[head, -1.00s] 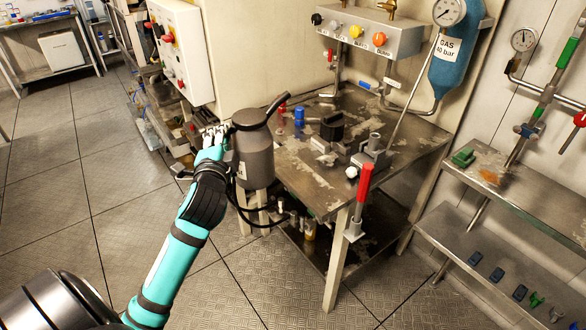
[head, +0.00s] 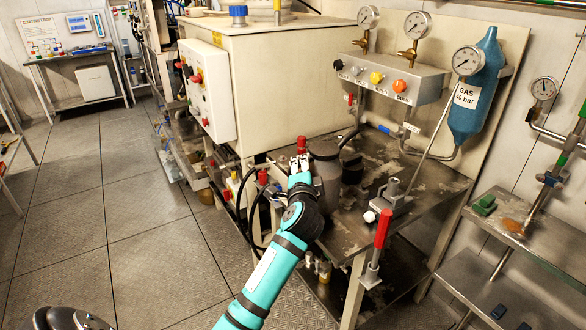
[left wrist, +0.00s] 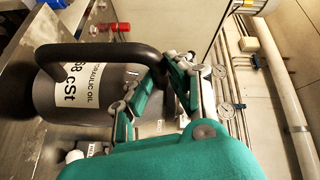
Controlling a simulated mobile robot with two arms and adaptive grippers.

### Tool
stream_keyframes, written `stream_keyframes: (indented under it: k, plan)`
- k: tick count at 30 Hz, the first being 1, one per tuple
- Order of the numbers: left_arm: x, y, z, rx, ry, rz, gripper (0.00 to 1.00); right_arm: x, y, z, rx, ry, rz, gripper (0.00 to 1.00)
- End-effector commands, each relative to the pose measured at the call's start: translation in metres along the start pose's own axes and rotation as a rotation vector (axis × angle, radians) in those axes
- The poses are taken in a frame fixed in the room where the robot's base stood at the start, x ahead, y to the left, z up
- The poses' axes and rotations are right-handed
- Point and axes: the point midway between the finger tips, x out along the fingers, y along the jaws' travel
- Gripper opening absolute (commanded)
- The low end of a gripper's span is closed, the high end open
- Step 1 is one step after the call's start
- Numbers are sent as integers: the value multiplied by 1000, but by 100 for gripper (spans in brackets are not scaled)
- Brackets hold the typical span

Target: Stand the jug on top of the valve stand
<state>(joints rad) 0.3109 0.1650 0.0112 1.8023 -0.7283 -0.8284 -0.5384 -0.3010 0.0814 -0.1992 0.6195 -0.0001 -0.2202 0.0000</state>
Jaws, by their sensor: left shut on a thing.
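The jug (head: 328,178) is a grey can with a black handle. It looks upright at the left part of a steel table (head: 345,237), which looks like the valve stand; I cannot tell whether its base touches the top. My left gripper (head: 299,165) is shut on the jug's handle, on the jug's left side. In the left wrist view the jug (left wrist: 105,92) shows its "hydraulic oil 68 cSt" label, and the left gripper's fingers (left wrist: 158,78) close on the black handle. My arm and gripper hide part of the jug in the head view. My right gripper is not in view.
A red-handled lever (head: 382,228) rises at the table's front, with a grey valve block (head: 392,200) behind it. A gauge manifold (head: 388,78) and a blue gas cylinder (head: 478,88) are on the back wall. A white control box (head: 208,90) stands left of the table.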

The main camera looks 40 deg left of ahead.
Motion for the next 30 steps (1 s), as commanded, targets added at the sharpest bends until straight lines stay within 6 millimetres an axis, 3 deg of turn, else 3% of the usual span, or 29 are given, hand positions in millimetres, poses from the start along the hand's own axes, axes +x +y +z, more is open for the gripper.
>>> stream_keyframes:
  k: [2, 9, 16, 17, 22, 30]
  plan:
    - [0, -1, -1, -5, 5, -10, 0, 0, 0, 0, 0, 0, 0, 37]
    - [1, 25, 7, -5, 5, -8, 0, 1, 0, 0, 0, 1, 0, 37]
    - [1, 28, 8, -4, 5, -9, 0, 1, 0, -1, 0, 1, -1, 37]
    - [1, 35, 11, 1, -1, 3, 19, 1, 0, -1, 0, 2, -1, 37]
    - [1, 34, 10, 1, -1, 3, 41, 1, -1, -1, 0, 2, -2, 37]
    - [0, 34, 10, 0, 0, 2, 41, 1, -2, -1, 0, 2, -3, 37]
